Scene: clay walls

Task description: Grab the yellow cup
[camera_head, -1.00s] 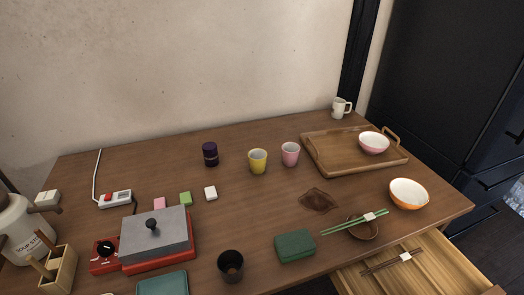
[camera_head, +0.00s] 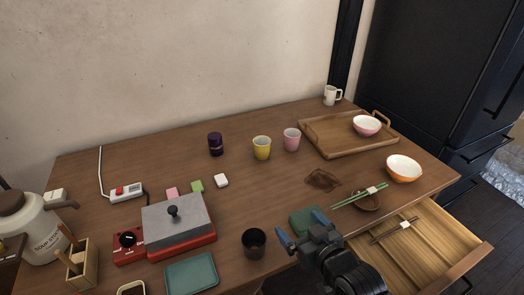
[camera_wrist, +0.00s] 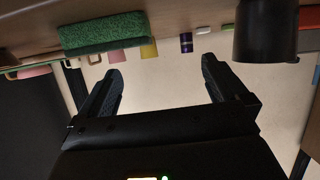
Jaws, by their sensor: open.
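The yellow cup (camera_head: 262,148) stands upright on the wooden table, left of a pink cup (camera_head: 292,139) and right of a dark purple jar (camera_head: 215,144). A small part of the yellow cup (camera_wrist: 148,50) shows there beyond the green box; the rest is hidden.
A bowl with green chopsticks (camera_head: 360,197) and an open drawer (camera_head: 450,240) lie to the right. A red-based grill (camera_head: 178,224) is at left. The table before the yellow cup is mostly clear.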

